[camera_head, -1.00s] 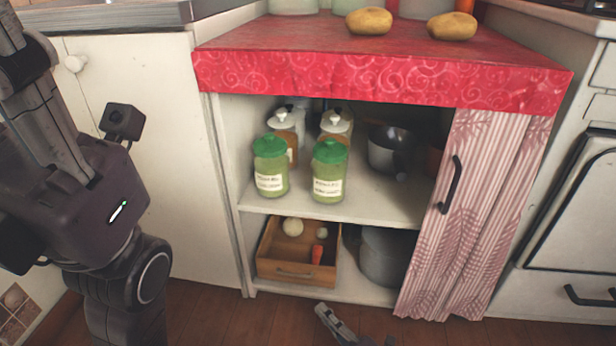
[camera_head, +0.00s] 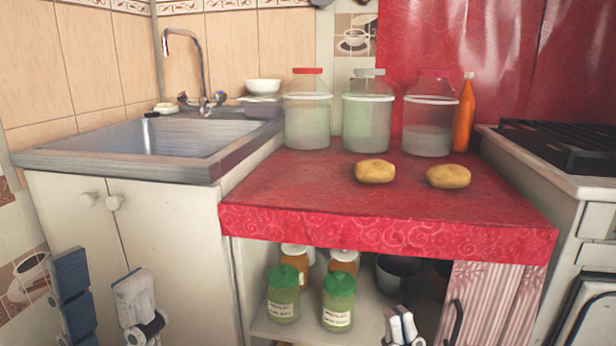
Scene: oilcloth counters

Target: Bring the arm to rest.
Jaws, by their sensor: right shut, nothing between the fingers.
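My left gripper (camera_head: 102,282) is at the lower left, in front of the white sink cabinet. Its two fingers point up and stand well apart, with nothing between them. My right gripper (camera_head: 399,322) is at the bottom, right of centre, in front of the open shelf under the red counter (camera_head: 300,190). Its fingers are together and hold nothing. The rest of both arms is below the picture.
Two potatoes (camera_head: 375,171) (camera_head: 448,176) lie on the red counter, with three large jars (camera_head: 307,120) and an orange bottle (camera_head: 463,115) behind. Two green-lidded jars (camera_head: 284,298) (camera_head: 338,304) stand on the shelf below. A sink (camera_head: 160,140) is left, a stove (camera_head: 560,145) right.

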